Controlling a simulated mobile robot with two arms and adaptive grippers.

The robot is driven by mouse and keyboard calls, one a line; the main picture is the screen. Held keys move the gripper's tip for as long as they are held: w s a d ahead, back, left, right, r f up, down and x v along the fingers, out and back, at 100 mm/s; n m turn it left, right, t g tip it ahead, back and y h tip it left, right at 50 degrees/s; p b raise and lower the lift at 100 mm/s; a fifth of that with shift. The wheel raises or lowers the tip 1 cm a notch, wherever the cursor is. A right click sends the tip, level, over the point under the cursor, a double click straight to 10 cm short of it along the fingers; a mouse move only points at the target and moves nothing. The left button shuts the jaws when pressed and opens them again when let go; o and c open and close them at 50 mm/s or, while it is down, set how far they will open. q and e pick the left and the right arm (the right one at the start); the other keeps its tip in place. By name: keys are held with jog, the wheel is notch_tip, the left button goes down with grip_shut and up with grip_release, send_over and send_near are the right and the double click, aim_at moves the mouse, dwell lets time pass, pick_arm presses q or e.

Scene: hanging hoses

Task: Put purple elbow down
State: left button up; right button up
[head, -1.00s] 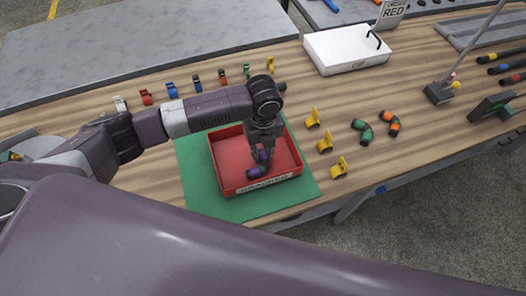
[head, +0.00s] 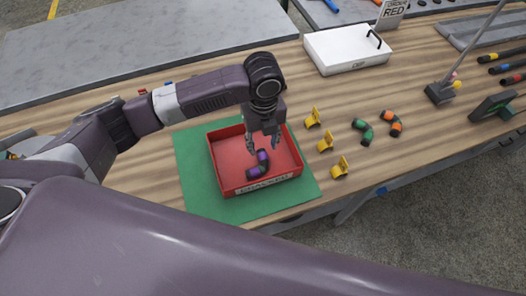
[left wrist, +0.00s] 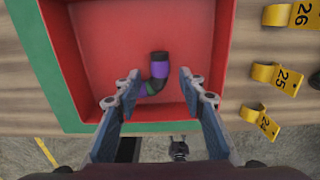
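The purple elbow (head: 259,165), a short bent piece with dark ends, lies on the floor of the red tray (head: 226,153). It also shows in the left wrist view (left wrist: 159,70), between and beyond my fingertips. My left gripper (head: 263,146) is above the tray, with its fingers spread apart and nothing between them touching the elbow that I can see. In the left wrist view the open left gripper (left wrist: 158,88) shows a finger on each side. My right gripper is in neither view.
The tray sits on a green mat (head: 192,165) on the wooden table. Yellow numbered clips (head: 326,142) stand to its right, then a green elbow (head: 363,132) and an orange elbow (head: 392,124). A white box (head: 340,52) is behind.

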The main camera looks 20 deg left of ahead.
aim_at(263, 156)
pick_arm(q)
notch_tip(263, 156, up, 7)
jog(key=shift+f+b, duration=0.2)
jog(key=shift+b, duration=0.25)
jog(key=shift+f, duration=0.1)
